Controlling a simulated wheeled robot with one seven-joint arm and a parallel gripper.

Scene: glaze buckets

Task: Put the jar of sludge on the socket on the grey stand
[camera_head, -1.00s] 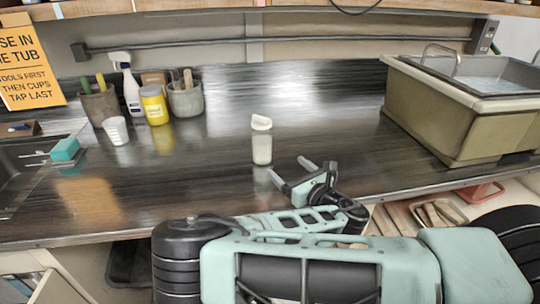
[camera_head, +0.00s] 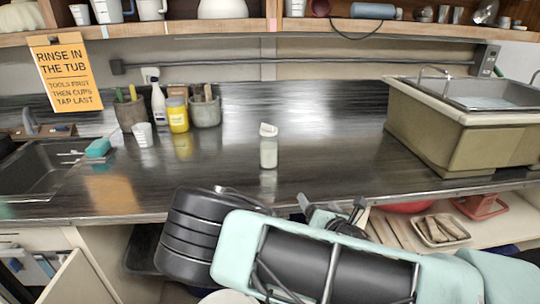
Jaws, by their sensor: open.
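A small pale jar with a white, slanted top (camera_head: 268,152) stands upright on the dark counter, near its middle. Its contents look whitish; I read no label on it. My gripper (camera_head: 331,210) is at the counter's front edge, below and to the right of the jar. It is open, empty and apart from the jar, partly hidden by my own arm. I cannot make out a grey stand or its socket in this view.
A large tub (camera_head: 462,135) stands at the right. Grey pots (camera_head: 206,110), a spray bottle (camera_head: 158,104), a yellow container (camera_head: 178,115) and a white cup (camera_head: 143,135) stand at the left, near a sink (camera_head: 45,170). Counter around the jar is clear.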

